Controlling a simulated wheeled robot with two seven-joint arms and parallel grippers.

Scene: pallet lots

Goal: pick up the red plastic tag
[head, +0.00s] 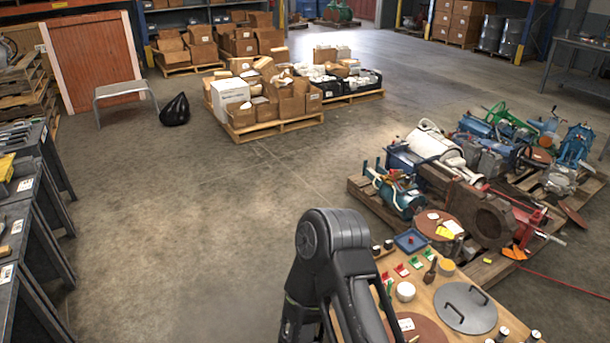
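Several small red and green pieces stand on the wooden tabletop (424,301) at the lower right. Neither gripper shows.
On the tabletop are a round grey metal lid (466,308) with handles, a white cup (405,291) and a reddish disc (420,330). A pallet of machine parts (480,270) stands behind. Dark workbenches (30,240) line the left; the concrete floor between is clear.

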